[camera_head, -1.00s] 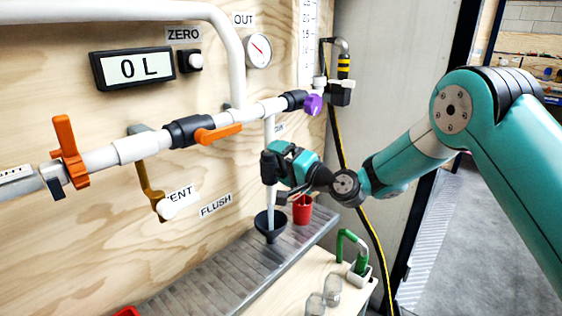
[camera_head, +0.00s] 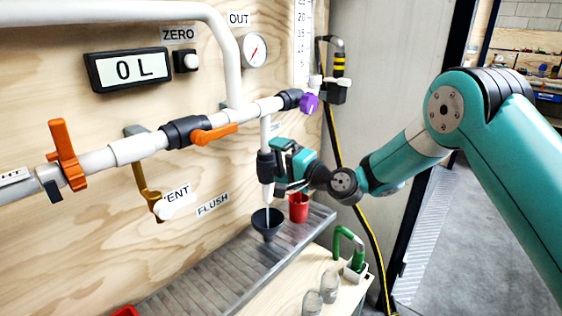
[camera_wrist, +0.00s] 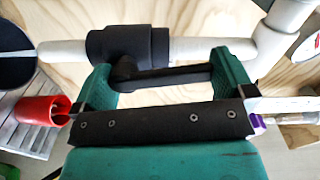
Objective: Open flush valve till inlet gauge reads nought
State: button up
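The flush valve (camera_head: 265,166) is a black body on the white vertical drain pipe, above the FLUSH label (camera_head: 213,204). Its black lever (camera_wrist: 165,78) shows in the wrist view. My gripper (camera_head: 281,173) is at this valve. Its two green fingers (camera_wrist: 163,80) stand wide apart, with the lever between them; I cannot tell how firmly they touch it. A thin stream (camera_head: 267,222) runs from the pipe into the dark funnel (camera_head: 269,232), and also shows in the wrist view (camera_wrist: 18,53). The OUT gauge (camera_head: 254,50) has a red needle, its reading too small to tell. No inlet gauge is in view.
Orange handles (camera_head: 64,155) and (camera_head: 215,134) sit on the main pipe, with a purple knob (camera_head: 309,104) at its right end. The display (camera_head: 129,69) reads 0 L. A red cup (camera_head: 299,208) stands beside the funnel on the metal drain tray (camera_head: 215,270).

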jog(key=b+v, duration=0.4)
jog(key=v, duration=1.3)
jog(key=shift+s+b, duration=0.2)
jog(key=shift+b, duration=0.15)
jog(key=shift+d, duration=0.15)
